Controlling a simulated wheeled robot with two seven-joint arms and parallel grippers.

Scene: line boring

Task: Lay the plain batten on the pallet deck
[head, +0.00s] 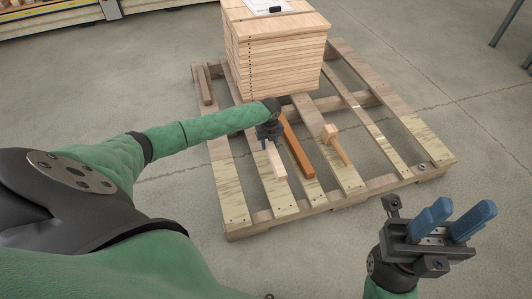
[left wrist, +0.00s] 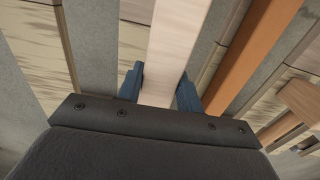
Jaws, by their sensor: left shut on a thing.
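The plain batten (head: 276,161) is a pale, bare wood strip over the near middle of the pallet deck (head: 233,200). My left gripper (head: 269,143) is shut on it, and in the left wrist view the plain batten (left wrist: 172,48) runs between the two blue fingers (left wrist: 160,92). Its near end points toward me, above or on a slat; I cannot tell whether it touches. Its far part is hidden behind my gripper and wrist. My right gripper (head: 462,213) is open and empty, off the pallet's near right corner.
An orange-brown batten (head: 297,148) lies on the deck just right of the plain one. A wooden mallet (head: 335,142) lies further right. A tall stack of boards (head: 275,55) fills the back of the pallet. Deck slats have gaps between them. The right-hand slats look mostly clear.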

